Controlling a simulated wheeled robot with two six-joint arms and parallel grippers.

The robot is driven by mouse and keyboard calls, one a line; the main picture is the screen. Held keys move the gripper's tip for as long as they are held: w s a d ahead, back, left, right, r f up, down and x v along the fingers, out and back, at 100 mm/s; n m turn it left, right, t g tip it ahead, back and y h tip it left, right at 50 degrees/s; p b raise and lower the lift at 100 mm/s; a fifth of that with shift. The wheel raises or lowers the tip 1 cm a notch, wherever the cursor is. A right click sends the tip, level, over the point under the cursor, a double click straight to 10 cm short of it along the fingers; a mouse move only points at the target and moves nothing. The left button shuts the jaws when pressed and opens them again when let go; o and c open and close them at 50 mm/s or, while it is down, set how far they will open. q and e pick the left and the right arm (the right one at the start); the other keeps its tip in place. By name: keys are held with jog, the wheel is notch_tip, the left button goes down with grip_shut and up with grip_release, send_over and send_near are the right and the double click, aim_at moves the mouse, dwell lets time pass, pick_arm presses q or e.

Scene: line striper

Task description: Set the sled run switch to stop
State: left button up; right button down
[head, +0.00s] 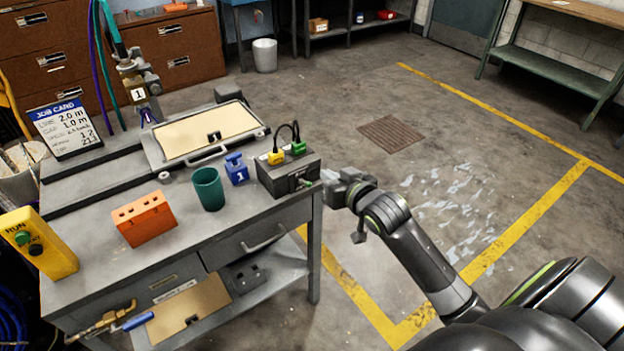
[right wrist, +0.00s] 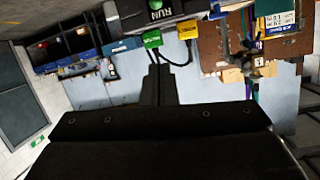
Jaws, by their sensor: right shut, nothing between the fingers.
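A dark grey box (head: 285,178) stands at the right end of the bench, with a yellow plug (head: 276,157) and a green plug (head: 298,148) joined by black cable on top. A small fitting (head: 303,183) shows on its front, too small to read. In the right wrist view the box (right wrist: 185,10) is cut off by the top edge and bears a green round mark reading RUN (right wrist: 156,9). I cannot tell the switch's setting. My right gripper (head: 335,185) is just right of the box, shut and empty; contact is unclear. My left gripper is out of view.
A yellow box labelled RUN (head: 38,245) stands at the bench's left end. A job card (head: 65,128) stands behind. Floor right of the bench is clear.

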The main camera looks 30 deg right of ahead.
send_over(305, 183)
jog(key=d, duration=0.1)
jog(key=f, duration=0.3)
jog(key=shift+w+d, duration=0.15)
jog(key=shift+w, duration=0.05)
jog(key=shift+s+f+p, duration=0.5)
jog(key=shift+s+f, duration=0.35)
jog(key=shift+f, duration=0.3)
jog(key=shift+s+a+f, duration=0.25)
jog(key=shift+s+f, duration=0.15)
jog(key=shift+s, duration=0.1)
jog(key=shift+f, duration=0.1)
jog(key=shift+f+b, duration=0.15)
jog(key=shift+b, duration=0.15)
jog(key=shift+t, duration=0.4)
